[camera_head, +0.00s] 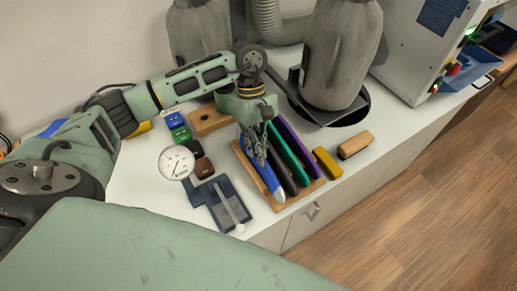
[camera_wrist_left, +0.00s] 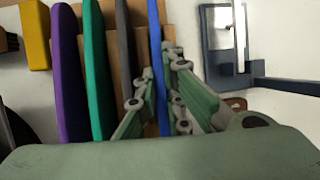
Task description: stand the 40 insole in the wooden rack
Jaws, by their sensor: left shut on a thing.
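My left gripper (camera_head: 257,150) is shut on the blue insole (camera_head: 266,178), near its upper edge. In the left wrist view the fingers (camera_wrist_left: 160,92) sit on either side of the blue insole (camera_wrist_left: 154,30). The insole stands on edge at the left end of the wooden rack (camera_head: 301,197); whether it rests fully on the rack's base is hard to tell. Beside it in the rack stand a dark grey insole (camera_head: 283,175), a green one (camera_head: 287,155) and a purple one (camera_head: 297,145). No size number is readable. My right gripper is out of view.
Left of the rack are a dial gauge (camera_head: 176,163), a blue-grey measuring fixture (camera_head: 222,206) and small coloured blocks (camera_head: 180,133). A yellow block (camera_head: 327,163) and a tan block (camera_head: 355,145) lie to the right. A grey press form (camera_head: 341,55) stands behind.

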